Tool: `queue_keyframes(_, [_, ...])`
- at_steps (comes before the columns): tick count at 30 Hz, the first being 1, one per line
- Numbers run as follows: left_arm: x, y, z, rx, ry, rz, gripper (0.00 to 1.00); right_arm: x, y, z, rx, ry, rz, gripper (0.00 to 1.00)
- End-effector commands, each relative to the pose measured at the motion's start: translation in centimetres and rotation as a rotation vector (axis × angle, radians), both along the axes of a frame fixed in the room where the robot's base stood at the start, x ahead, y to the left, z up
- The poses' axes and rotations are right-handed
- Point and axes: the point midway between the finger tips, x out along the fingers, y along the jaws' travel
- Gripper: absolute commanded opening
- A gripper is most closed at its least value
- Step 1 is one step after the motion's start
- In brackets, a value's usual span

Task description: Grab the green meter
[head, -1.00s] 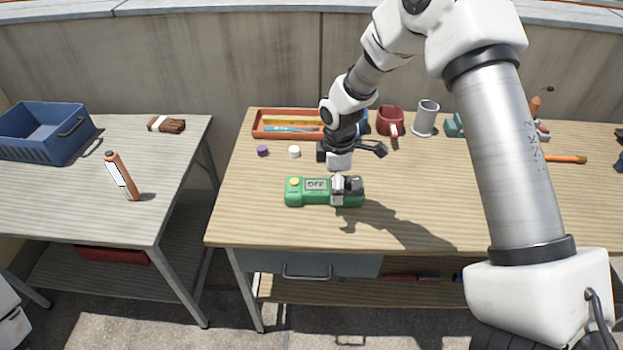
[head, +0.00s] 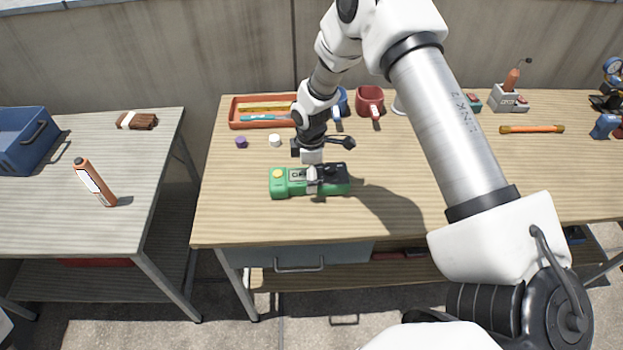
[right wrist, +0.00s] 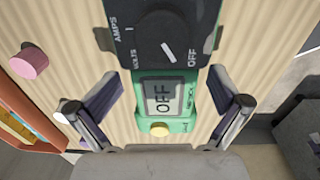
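The green meter (head: 283,188) lies on its back on the wooden workbench, with a display and a yellow button. My right gripper (head: 312,172) is just above the meter, pointing down. In the right wrist view the right gripper (right wrist: 162,92) is open, its two fingers spread on either side of the meter with visible gaps. My left gripper is not in view.
The bench's front and right middle are clear. A grey side table (head: 60,228) stands left, across a gap.

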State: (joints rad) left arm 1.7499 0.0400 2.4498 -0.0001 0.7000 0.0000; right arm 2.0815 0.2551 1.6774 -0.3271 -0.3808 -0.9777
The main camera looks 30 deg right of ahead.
Motion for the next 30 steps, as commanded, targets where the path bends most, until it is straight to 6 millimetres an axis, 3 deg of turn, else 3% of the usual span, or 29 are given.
queue_keyframes(1, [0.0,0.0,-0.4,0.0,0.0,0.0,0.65,-1.6,0.3,-1.7,0.003,0.043,0.002,0.66])
queue_keyframes(3, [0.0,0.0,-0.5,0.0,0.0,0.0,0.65,-1.6,0.3,-1.7,0.004,0.044,0.002,0.41])
queue_keyframes(16, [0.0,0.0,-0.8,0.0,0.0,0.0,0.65,-1.5,0.3,-0.9,0.003,0.043,0.002,0.41])
queue_keyframes(17, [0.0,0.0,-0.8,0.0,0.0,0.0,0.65,-1.5,0.3,-0.7,0.003,0.043,0.002,0.32])
queue_keyframes(20, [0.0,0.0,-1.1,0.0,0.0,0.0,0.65,-1.5,0.3,0.5,0.003,0.043,0.002,0.27])
queue_keyframes(23, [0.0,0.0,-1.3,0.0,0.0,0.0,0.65,-1.3,0.3,2.0,0.003,0.038,0.002,0.0])
queue_keyframes(30, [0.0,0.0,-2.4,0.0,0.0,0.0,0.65,-3.4,5.5,2.5,-0.003,0.035,0.007,0.0])
